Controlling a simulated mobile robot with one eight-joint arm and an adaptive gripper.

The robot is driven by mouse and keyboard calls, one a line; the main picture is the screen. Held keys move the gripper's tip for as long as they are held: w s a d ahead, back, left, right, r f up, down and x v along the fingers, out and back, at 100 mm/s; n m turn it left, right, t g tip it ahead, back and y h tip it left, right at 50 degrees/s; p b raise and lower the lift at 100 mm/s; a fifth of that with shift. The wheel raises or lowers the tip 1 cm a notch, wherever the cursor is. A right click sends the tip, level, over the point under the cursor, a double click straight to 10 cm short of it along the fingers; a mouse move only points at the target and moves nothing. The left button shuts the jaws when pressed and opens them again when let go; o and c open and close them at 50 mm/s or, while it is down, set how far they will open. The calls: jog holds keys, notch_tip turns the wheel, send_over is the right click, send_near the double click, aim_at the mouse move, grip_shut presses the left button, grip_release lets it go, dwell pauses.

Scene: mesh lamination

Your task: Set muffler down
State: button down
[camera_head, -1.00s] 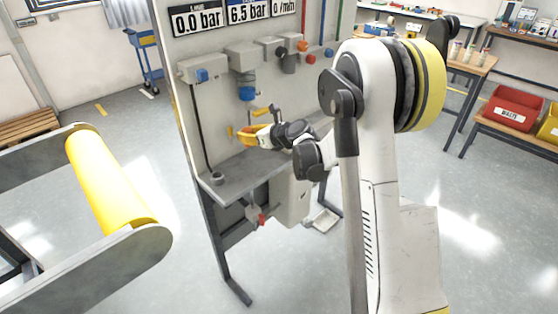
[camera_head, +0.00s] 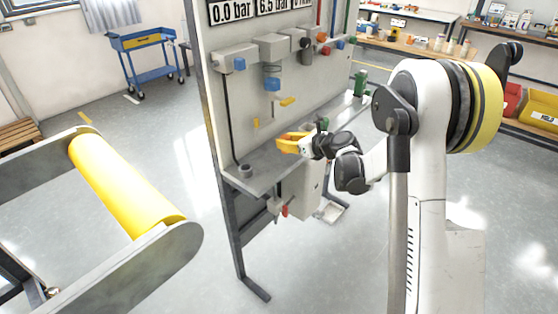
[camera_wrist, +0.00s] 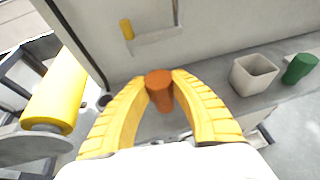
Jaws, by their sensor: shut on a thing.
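The muffler, a short orange-brown cylinder (camera_wrist: 160,90), is held between the two yellow finger tips of my gripper (camera_wrist: 158,100) in the wrist view. Its round top faces the camera. In the head view my gripper (camera_head: 290,143) is over the front part of the grey shelf (camera_head: 215,165) of the upright panel. The muffler cannot be made out there. The wrist view shows shelf surface beyond the muffler; whether its lower end touches the shelf cannot be told.
A square grey cup (camera_wrist: 253,75) and a green cylinder (camera_wrist: 300,68) stand on the shelf to the right. A small dark ring-shaped holder (camera_head: 245,171) is at the shelf's left. A yellow roller (camera_head: 125,185) is at left. Valves and a yellow lever (camera_head: 288,101) are on the panel.

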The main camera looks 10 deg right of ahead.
jog(key=a+f, duration=0.2)
jog(key=a, duration=0.1)
jog(key=shift+w+b, duration=0.1)
jog(key=shift+b, duration=0.25)
jog(key=shift+f+b, duration=1)
jog(key=shift+f, duration=0.85)
jog(key=shift+f, duration=0.2)
jog(key=c, duration=1.2)
grip_release()
jog(key=shift+c, duration=0.2)
jog(key=shift+r, duration=0.15)
